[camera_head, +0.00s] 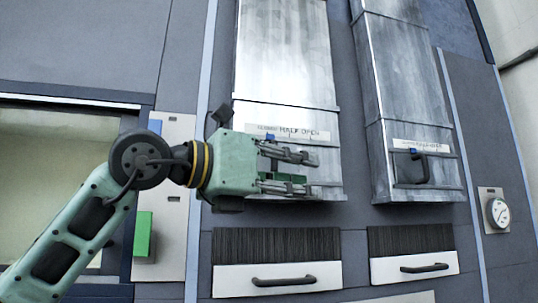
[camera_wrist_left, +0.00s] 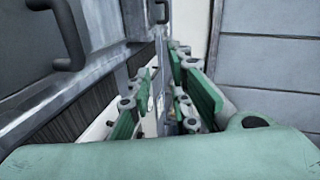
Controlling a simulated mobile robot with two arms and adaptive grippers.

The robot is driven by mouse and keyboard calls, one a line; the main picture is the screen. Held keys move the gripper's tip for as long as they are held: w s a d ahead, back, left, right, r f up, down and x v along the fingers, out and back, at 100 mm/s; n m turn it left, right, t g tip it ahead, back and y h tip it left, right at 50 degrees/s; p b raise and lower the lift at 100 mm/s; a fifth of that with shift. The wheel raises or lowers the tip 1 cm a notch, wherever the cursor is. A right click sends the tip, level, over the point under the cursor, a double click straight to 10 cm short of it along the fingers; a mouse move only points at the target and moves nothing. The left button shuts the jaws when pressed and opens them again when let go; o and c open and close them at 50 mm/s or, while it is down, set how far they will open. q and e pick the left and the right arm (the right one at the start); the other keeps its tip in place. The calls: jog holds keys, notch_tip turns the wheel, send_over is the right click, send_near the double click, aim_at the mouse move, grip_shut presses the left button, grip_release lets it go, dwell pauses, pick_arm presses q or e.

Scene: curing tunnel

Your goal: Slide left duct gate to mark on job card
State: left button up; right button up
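The left duct (camera_head: 285,60) is a tall metal channel with a white scale strip (camera_head: 300,134) reading HALF OPEN. A blue pointer (camera_head: 270,137) sits toward the strip's left end. My left gripper (camera_head: 312,174) is in front of the duct's lower end, fingers pointing right, open with nothing between them. It hides the left gate's handle in the head view. In the left wrist view, a dark handle (camera_wrist_left: 68,35), seemingly the left gate's, stands at upper left, outside the open fingers (camera_wrist_left: 165,85). My right gripper is not in view. I cannot identify a job card with certainty.
The right duct (camera_head: 395,70) has a black handle (camera_head: 420,168) and its own blue pointer (camera_head: 412,151). Below are black vents and two drawer-like panels with handles (camera_head: 283,281). A round gauge (camera_head: 497,212) is at right, a green block (camera_head: 143,234) at left.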

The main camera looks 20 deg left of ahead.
pick_arm(q)
jog(key=s+a+r+n+t+y, duration=0.3)
jog(key=a+r+y, duration=0.25)
jog(key=a, duration=0.35)
jog(key=p+x, duration=0.4)
jog(key=x, duration=0.3)
jog(key=shift+w+h, duration=0.3)
jog(key=shift+h, duration=0.05)
jog(key=shift+d+r, duration=0.1)
jog(key=shift+c, duration=0.5)
grip_shut()
